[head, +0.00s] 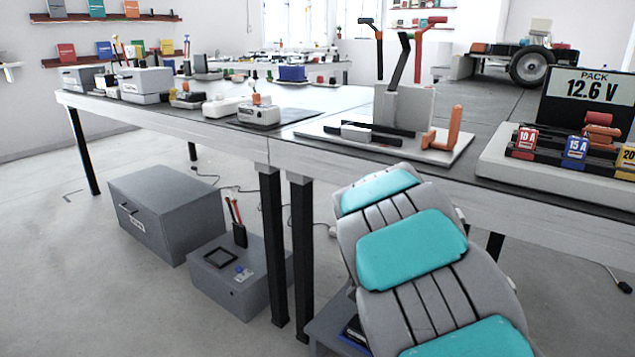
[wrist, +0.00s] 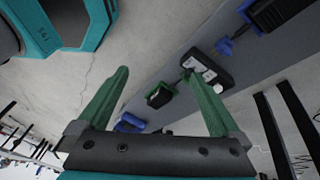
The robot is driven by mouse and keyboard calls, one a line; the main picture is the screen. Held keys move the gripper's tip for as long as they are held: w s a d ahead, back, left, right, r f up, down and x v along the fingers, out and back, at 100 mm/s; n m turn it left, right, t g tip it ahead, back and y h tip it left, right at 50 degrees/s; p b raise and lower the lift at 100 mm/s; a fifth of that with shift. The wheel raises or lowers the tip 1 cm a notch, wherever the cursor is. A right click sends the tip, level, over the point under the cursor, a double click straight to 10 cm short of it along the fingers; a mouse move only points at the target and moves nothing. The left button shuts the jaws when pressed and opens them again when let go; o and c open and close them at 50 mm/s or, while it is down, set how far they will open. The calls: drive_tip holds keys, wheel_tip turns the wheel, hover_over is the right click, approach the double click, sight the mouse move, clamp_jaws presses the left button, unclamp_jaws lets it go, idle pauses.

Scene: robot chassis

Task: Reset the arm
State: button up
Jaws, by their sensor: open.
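My gripper (wrist: 156,76) shows in the wrist view with two green fingers spread wide apart. It is open, with nothing held between the fingers. The tip of the right finger overlaps a black block with pale labels (wrist: 210,66) in the picture; I cannot tell whether they touch. In the head view my grey arm with teal panels (head: 412,250) rises at the lower right, in front of the workbench (head: 200,118). The gripper itself is not visible in the head view.
The bench holds a grey stand with levers (head: 402,108) and a "PACK 12.6 V" display (head: 590,86) behind coloured fuses. A grey drawer box (head: 170,212) and a lower grey box (head: 238,282) stand underneath. A wheeled chassis (head: 530,66) is farther back. Floor at left is clear.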

drive_tip(key=s+r+n+y+p, duration=0.2)
drive_tip(key=s+r+n+p, duration=0.2)
drive_tip(key=s+r+n, duration=0.85)
drive_tip(key=s+a+n+p, duration=0.1)
drive_tip(key=s+n, duration=0.2)
drive_tip(key=s, duration=0.5)
drive_tip(key=s+a+r+n+y+p, duration=0.1)
drive_tip(key=s+a+n, duration=0.1)
drive_tip(key=s, duration=0.6)
drive_tip(key=shift+a+r+n+t+p, duration=0.2)
drive_tip(key=shift+a+n+t+p, duration=0.15)
drive_tip(key=shift+n, duration=0.5)
drive_tip(key=shift+d, duration=0.15)
